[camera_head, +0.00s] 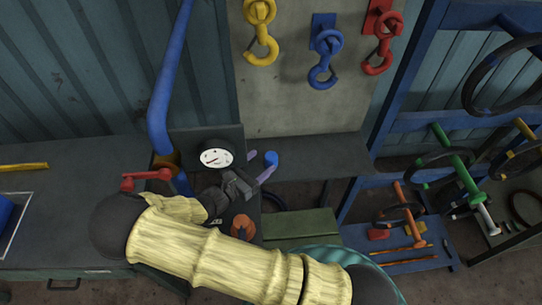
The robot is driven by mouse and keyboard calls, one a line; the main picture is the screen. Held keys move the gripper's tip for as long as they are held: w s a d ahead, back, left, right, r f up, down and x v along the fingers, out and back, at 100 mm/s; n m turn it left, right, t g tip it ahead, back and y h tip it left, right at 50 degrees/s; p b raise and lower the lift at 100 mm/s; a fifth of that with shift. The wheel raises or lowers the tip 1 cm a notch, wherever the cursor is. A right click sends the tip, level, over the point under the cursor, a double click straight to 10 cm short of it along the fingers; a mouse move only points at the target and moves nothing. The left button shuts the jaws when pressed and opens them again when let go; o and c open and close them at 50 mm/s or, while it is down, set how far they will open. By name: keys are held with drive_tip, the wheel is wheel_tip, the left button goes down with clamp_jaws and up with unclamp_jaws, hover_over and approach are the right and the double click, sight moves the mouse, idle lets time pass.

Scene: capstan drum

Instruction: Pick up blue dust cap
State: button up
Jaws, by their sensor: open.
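A small rounded blue piece (271,158), which looks like the blue dust cap, shows at the front edge of the grey ledge, right of the round gauge. My gripper (259,162) is just beside it, with lilac fingers spread apart and a dark body behind them. One finger's tip overlaps the blue piece in the picture. I cannot tell whether they touch. The gripper holds nothing that I can see. My arm in its yellowish sleeve crosses the lower middle and hides part of the bench below.
A white-faced gauge (216,157), a blue pipe (167,85) and a red lever handle (146,177) stand close left of my gripper. An orange knob (243,227) is below. Hooks hang above. A blue rack (400,121) with handwheels stands right. The grey ledge (315,158) is clear.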

sight(266, 160)
drive_tip(key=shift+d, duration=0.1)
drive_tip(key=p+x, duration=0.2)
drive_tip(key=x, duration=0.3)
drive_tip(key=shift+d+f+p, duration=0.1)
drive_tip(key=shift+f+p, duration=0.3)
drive_tip(key=shift+s, duration=0.1)
drive_tip(key=shift+c, duration=0.2)
drive_tip(key=c, duration=1)
